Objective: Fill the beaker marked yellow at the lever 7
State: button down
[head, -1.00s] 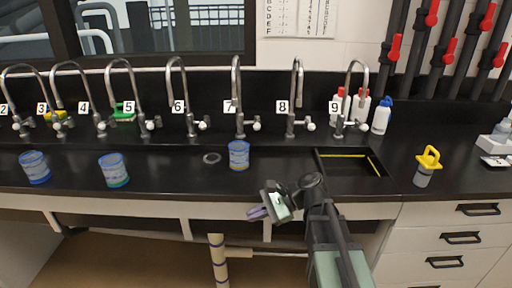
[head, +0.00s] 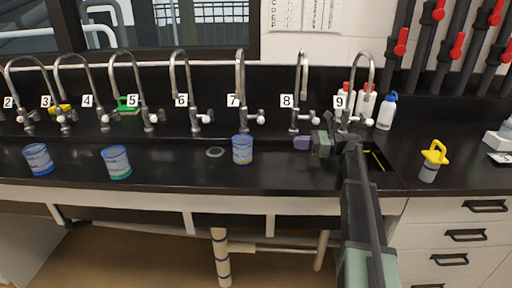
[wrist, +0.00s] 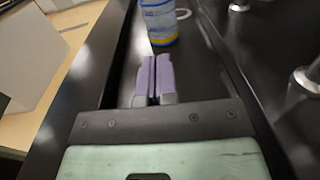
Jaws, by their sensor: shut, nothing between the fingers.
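The beaker with a yellow band at its base (head: 242,150) stands upright on the counter in front of tap 7 (head: 241,85), slightly forward of its spout. In the wrist view the beaker (wrist: 159,20) is beyond the fingertips, its top cut off. Lever 7 (head: 260,119) is a small white knob right of that tap's base. I cannot tell whether water runs. My gripper (head: 302,143) is shut and empty, above the counter near tap 8. Its purple fingers (wrist: 155,78) point toward the beaker, apart from it.
A blue-banded beaker (head: 38,158) and a green-banded beaker (head: 115,162) stand to the left. A dark ring (head: 215,152) lies left of the yellow-banded beaker. Tap 8 (head: 302,85) stands close behind my gripper. A yellow-topped bottle (head: 432,160) stands at right.

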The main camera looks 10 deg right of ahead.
send_near(242, 150)
jog(key=w+a, duration=0.1)
jog(key=w+a+r, duration=0.1)
jog(key=w, duration=0.1)
jog(key=w+a, duration=0.1)
jog(key=shift+w+a+r, duration=0.25)
jog(key=shift+w+r, duration=0.1)
jog(key=shift+w, duration=0.05)
jog(key=shift+x, duration=0.95)
